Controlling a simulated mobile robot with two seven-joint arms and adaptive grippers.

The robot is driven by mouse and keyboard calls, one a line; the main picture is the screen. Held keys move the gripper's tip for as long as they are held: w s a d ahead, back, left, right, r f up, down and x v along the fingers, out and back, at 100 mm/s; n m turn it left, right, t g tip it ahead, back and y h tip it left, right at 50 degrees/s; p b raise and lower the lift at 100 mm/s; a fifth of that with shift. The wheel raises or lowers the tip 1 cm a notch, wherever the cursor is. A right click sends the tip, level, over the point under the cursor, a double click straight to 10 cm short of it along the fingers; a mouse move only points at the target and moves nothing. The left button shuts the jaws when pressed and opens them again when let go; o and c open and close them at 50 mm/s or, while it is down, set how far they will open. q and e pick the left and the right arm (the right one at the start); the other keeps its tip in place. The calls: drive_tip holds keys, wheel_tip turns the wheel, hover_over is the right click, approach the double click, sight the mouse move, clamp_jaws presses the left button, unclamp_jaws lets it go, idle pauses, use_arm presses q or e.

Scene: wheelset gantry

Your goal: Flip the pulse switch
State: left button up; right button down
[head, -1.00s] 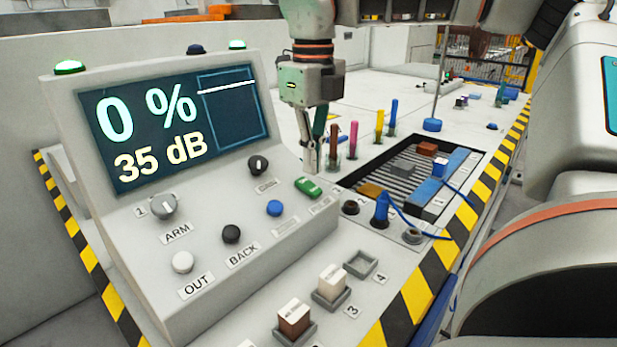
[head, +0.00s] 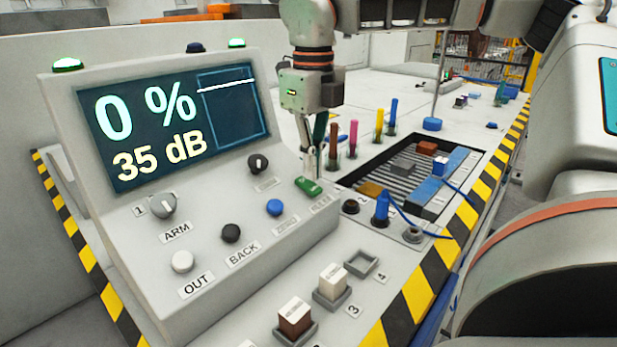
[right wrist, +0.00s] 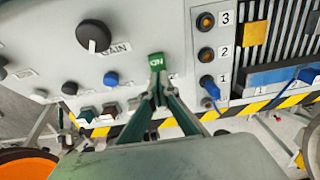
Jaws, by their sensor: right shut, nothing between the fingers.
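The green rocker switch (head: 309,187) sits at the right end of the sloped control panel; its label is too small to read surely. In the right wrist view the green switch (right wrist: 156,62) shows lettering on its face. My right gripper (head: 311,172) points down right at the switch, its fingers shut and empty. In the right wrist view the closed fingertips (right wrist: 157,88) are at the switch's near end; whether they touch it I cannot tell. My left gripper is not in view.
The console's screen (head: 171,124) reads 0 % and 35 dB. A black knob (head: 258,164) and a blue button (head: 274,207) are left of the switch. Coloured rods (head: 354,138) stand close behind the gripper. A blue plug (head: 381,208) with cable is to the right.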

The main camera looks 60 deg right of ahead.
sight(313, 186)
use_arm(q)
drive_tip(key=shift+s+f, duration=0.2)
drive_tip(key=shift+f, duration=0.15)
use_arm(e)
drive_tip(key=shift+f, duration=1)
drive_tip(key=shift+r, duration=0.1)
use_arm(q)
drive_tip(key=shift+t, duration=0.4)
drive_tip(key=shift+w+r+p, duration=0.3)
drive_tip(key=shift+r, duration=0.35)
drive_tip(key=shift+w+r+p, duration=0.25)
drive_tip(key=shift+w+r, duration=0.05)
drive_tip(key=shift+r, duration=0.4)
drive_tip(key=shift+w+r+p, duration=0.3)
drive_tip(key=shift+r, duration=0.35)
use_arm(e)
drive_tip(key=shift+r, duration=3.45)
drive_tip(key=shift+r, duration=0.1)
